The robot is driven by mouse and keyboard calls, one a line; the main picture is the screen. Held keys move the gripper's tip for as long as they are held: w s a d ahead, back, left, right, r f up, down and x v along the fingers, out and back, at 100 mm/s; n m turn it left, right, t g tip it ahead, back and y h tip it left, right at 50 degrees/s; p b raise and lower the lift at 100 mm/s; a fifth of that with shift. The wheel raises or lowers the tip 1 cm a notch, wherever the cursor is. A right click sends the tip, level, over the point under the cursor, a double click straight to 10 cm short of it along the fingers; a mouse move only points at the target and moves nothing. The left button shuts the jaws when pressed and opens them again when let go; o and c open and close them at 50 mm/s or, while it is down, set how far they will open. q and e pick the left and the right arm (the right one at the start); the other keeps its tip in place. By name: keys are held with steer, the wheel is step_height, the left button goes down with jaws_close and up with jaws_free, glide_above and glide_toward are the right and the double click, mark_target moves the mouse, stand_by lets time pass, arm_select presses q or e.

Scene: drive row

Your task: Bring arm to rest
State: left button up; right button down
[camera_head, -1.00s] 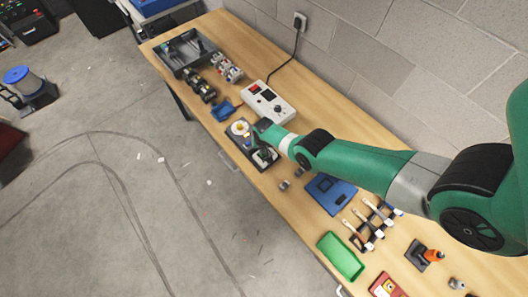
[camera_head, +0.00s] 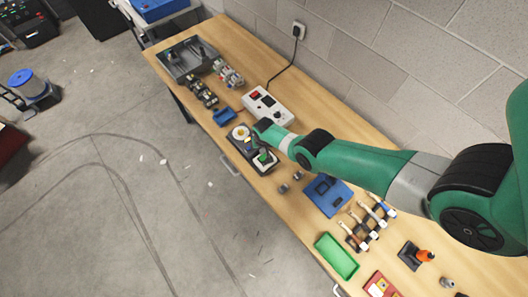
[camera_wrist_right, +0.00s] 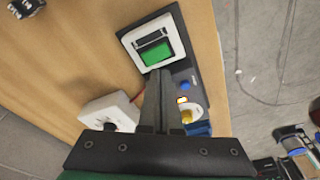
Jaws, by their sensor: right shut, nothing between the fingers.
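My right arm reaches in from the right over the bench. My right gripper (camera_head: 258,147) is shut and empty above the dark control panel (camera_head: 239,145). In the right wrist view, its closed fingertips (camera_wrist_right: 158,78) appear just below the panel's green rocker (camera_wrist_right: 154,54) in a white frame. The green rocker also shows in the head view (camera_head: 265,157). I cannot tell whether the fingers touch the panel. A blue button (camera_wrist_right: 185,85) and a round white dial with a yellow part (camera_wrist_right: 190,113) sit farther along the panel. My left gripper is not in view.
A white control box (camera_head: 268,106) with a cable stands behind the panel. A grey tray (camera_head: 180,65) is at the far end. A blue plate (camera_head: 325,196), several white-handled tools and a green tray (camera_head: 337,256) lie nearer. The wall runs behind the bench.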

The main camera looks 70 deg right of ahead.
steer(key=shift+r+p, duration=0.55)
steer(key=shift+r, duration=0.4)
